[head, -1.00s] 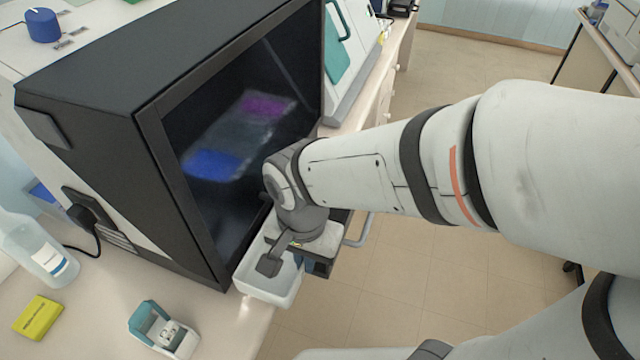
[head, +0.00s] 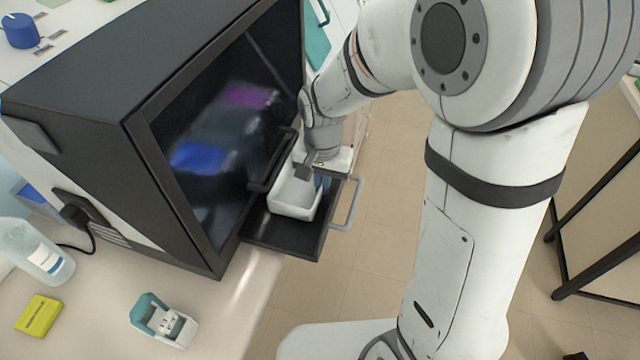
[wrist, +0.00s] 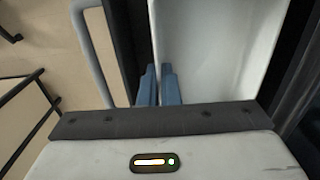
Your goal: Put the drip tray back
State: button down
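The drip tray (head: 296,205) is a white, open, empty tub. In the head view it is over a dark pulled-out drawer (head: 285,235) at the front of the black staining machine (head: 110,105); I cannot tell if it rests on the drawer's floor. My gripper (head: 308,168) is at the tray's far right side. In the wrist view the blue fingertips (wrist: 159,84) are close together on either side of the tray's wall, with the tray's white inside (wrist: 205,50) to the right. The wall between the fingers is mostly hidden.
The drawer's grey handle (head: 350,203) sticks out over the floor, and a dark bar handle (head: 273,165) is close to the tray's left.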

jog(key=shift+f, duration=0.75)
jog(key=shift+f, duration=0.2)
jog(key=c, duration=1.6)
grip_release()
jog(key=shift+c, duration=0.2)
jog(key=shift+r, duration=0.2)
